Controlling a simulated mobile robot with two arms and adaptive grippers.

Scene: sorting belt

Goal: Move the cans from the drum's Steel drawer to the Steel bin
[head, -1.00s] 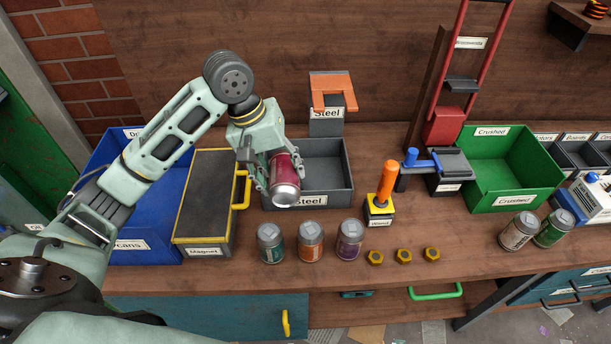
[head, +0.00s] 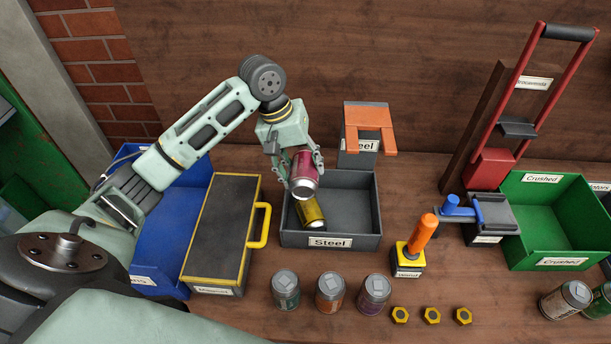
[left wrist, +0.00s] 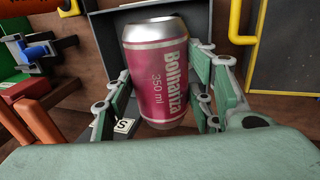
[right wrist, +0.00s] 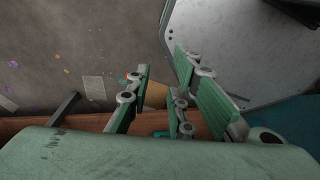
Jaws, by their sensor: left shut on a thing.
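Whether the two cans touch, I cannot tell. My right gripper (right wrist: 160,80) is open and empty in the right wrist view, above the floor. The drum's Steel drawer is not seen in these frames.
The Magnet box (head: 219,235) and blue bin (head: 165,240) are left. An orange-handled tool (head: 409,258), a can crusher (head: 486,218) and the green Crushed bin (head: 545,222) are right.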

